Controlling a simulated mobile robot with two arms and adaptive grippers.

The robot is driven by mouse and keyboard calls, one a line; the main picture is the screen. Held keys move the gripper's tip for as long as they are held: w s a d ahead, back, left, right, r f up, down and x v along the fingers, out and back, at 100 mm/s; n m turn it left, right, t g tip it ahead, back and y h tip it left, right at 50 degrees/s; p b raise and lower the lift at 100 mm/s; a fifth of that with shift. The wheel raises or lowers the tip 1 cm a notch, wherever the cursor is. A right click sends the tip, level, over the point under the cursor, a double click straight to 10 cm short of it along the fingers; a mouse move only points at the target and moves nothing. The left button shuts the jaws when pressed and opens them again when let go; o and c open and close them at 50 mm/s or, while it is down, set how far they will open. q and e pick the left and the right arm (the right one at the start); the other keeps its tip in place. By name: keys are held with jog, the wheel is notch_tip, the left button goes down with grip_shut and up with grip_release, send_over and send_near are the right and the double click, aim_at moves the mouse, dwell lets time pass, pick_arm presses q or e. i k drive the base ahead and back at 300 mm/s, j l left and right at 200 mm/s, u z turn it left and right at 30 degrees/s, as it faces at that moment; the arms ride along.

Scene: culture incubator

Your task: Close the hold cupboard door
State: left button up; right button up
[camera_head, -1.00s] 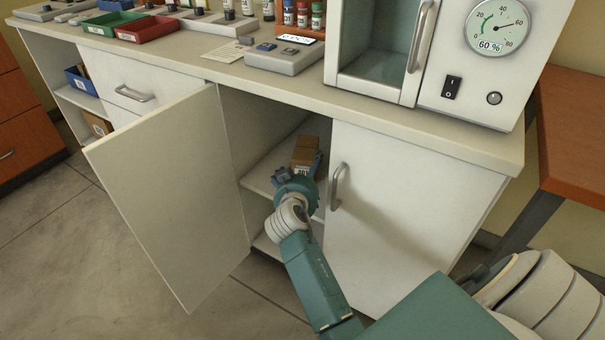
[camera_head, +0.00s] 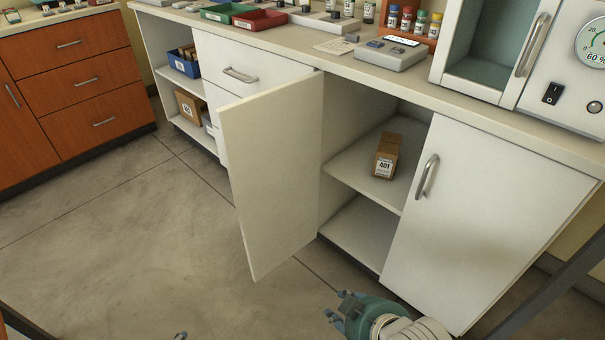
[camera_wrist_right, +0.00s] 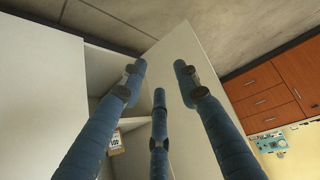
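The hold cupboard door (camera_head: 268,170) is a plain white panel, hinged on the left of the open cupboard and swung well out over the floor. It also shows in the right wrist view (camera_wrist_right: 193,50). A brown labelled box (camera_head: 386,155) sits on the upper shelf (camera_head: 345,170) inside. My right gripper (camera_head: 343,308) is outside the cupboard, low in front of it and apart from the door. In the wrist view its fingers are spread with nothing between them. Only a small tip, likely of my left gripper (camera_head: 180,336), shows at the bottom edge; its state is hidden.
A closed white door with a handle (camera_head: 427,176) is right of the opening. The counter (camera_head: 310,58) above holds trays, bottles and a device. An orange drawer cabinet (camera_head: 75,90) stands at the left. The floor (camera_head: 140,240) left of the open door is clear.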

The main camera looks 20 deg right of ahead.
aim_at(271, 138)
jog(key=i+j+z, duration=0.6)
jog(key=j+z, duration=0.15)
jog(key=i+j+z, duration=0.15)
jog(key=j+z, duration=0.2)
jog(key=j, duration=0.15)
jog(key=i+j+z, duration=0.15)
jog(key=j+z, duration=0.2)
jog(key=j, duration=0.2)
jog(key=j+z, duration=0.4)
jog(key=j, duration=0.15)
jog(key=j+z, duration=0.35)
jog(key=j, duration=0.25)
jog(key=i+j+z, duration=0.25)
jog(key=k+j, duration=0.1)
